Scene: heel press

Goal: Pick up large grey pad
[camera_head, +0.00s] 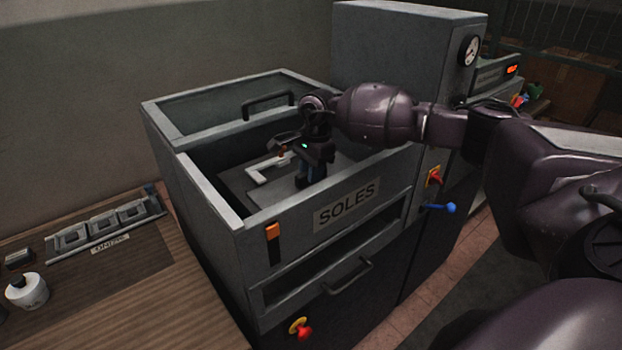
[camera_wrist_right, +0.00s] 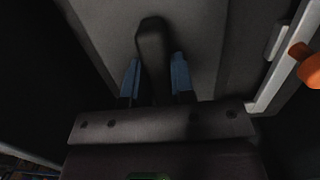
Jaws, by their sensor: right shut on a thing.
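A flat grey pad (camera_head: 343,164) lies inside the open-topped machine bin marked SOLES. It also fills the upper middle of the right wrist view (camera_wrist_right: 190,30). A dark upright grip (camera_wrist_right: 151,38) stands against the pad. My right gripper (camera_head: 305,183) reaches down into the bin from above. Its blue fingertips (camera_wrist_right: 155,78) are shut on the dark grip, one on each side. Whether the pad is clear of the bin floor cannot be told. My left gripper is not in view.
A pale L-shaped bracket (camera_head: 266,171) is beside my right gripper. The bin's front wall (camera_head: 345,203) and raised rims surround the hand closely.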

